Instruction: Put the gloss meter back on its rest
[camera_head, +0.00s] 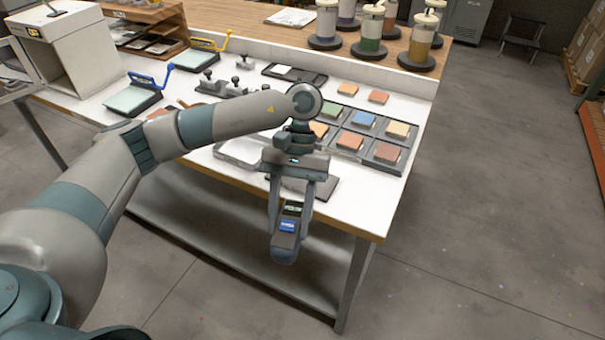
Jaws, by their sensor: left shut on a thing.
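My left gripper (290,213) hangs in front of the white table's front edge, fingers pointing down. It is shut on the gloss meter (285,246), a dark grey block with a small display and a blue label. The meter hangs clear of the table, over the floor. A dark flat pad (324,188) lies on the table near the front edge, partly hidden behind my gripper; I cannot tell whether it is the meter's rest. My right gripper is not in view.
On the white table (362,208) stand a tray of coloured sample tiles (346,139), a white tray (238,152) partly behind my arm, and two framed panels (132,98) at the left. Colorant canisters (420,45) stand at the back right. The front right corner is bare.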

